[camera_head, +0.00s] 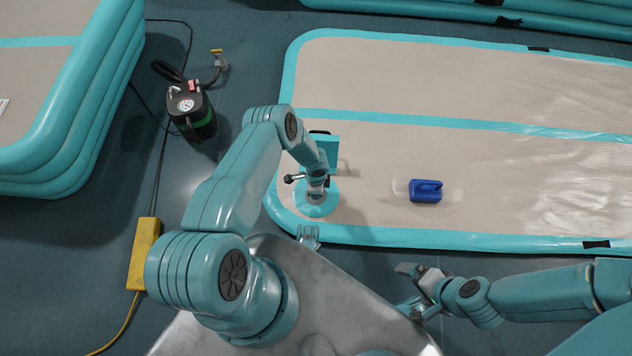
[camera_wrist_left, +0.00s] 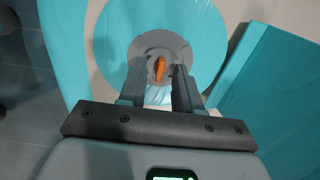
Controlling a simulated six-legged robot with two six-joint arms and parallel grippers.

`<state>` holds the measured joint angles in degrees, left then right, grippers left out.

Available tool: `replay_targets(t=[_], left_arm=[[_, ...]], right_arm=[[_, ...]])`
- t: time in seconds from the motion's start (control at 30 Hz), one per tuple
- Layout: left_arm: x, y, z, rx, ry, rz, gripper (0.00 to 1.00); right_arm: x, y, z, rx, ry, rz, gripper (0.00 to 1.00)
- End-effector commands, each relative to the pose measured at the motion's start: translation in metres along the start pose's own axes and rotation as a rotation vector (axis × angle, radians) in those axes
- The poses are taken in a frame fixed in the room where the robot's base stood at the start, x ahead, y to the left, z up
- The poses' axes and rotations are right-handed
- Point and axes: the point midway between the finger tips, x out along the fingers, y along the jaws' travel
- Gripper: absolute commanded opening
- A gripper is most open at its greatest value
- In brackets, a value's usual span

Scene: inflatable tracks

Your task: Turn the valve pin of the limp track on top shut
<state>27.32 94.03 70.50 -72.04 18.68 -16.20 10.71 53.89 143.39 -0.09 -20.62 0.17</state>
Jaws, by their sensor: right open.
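The limp track (camera_head: 390,155) lies at the right, grey-beige with teal borders and a wrinkled, shiny surface. Near its left front corner is a round teal patch (camera_head: 317,209) with a grey valve, mostly hidden under my left gripper (camera_head: 316,192). In the left wrist view the valve (camera_wrist_left: 143,48) shows as a grey disc with an orange pin (camera_wrist_left: 159,68) in it. The left gripper's fingers (camera_wrist_left: 158,88) are apart, one to each side of the pin as seen; contact cannot be told. My right gripper (camera_head: 416,284) is open and empty, in front of the track's front edge.
A teal box-like piece (camera_head: 328,152) stands beside the valve. A blue handled block (camera_head: 425,191) lies on the track. A black pump (camera_head: 190,110) with a hose, a yellow box (camera_head: 143,254) and cables lie on the floor. Stacked inflated tracks (camera_head: 85,105) are at left.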

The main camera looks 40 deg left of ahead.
Motion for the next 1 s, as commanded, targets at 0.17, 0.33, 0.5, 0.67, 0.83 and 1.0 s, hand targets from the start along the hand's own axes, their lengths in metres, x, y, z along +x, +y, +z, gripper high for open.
replay_targets(t=[0.17,0.33,0.5,0.67,0.83,1.0], left_arm=[[0.0,0.0,0.0,0.0,0.0,0.0,0.33],[-0.001,0.0,0.0,0.0,0.0,0.0,0.0],[0.001,0.0,0.0,0.022,0.0,0.001,0.0],[0.006,0.0,0.0,0.229,0.0,0.0,0.0],[0.002,0.0,0.0,0.386,0.0,0.001,0.0],[-0.001,0.0,0.0,0.401,0.001,0.001,0.0]], right_arm=[[-0.001,0.0,0.0,0.0,0.001,0.0,1.0],[-0.001,0.0,0.0,0.0,0.001,0.0,1.0],[0.003,0.001,-0.001,0.0,0.002,0.0,1.0],[0.022,0.011,-0.005,0.012,0.013,0.001,1.0],[0.029,0.016,-0.008,0.02,0.021,0.002,1.0],[0.027,0.015,-0.009,0.02,0.022,0.002,1.0]])
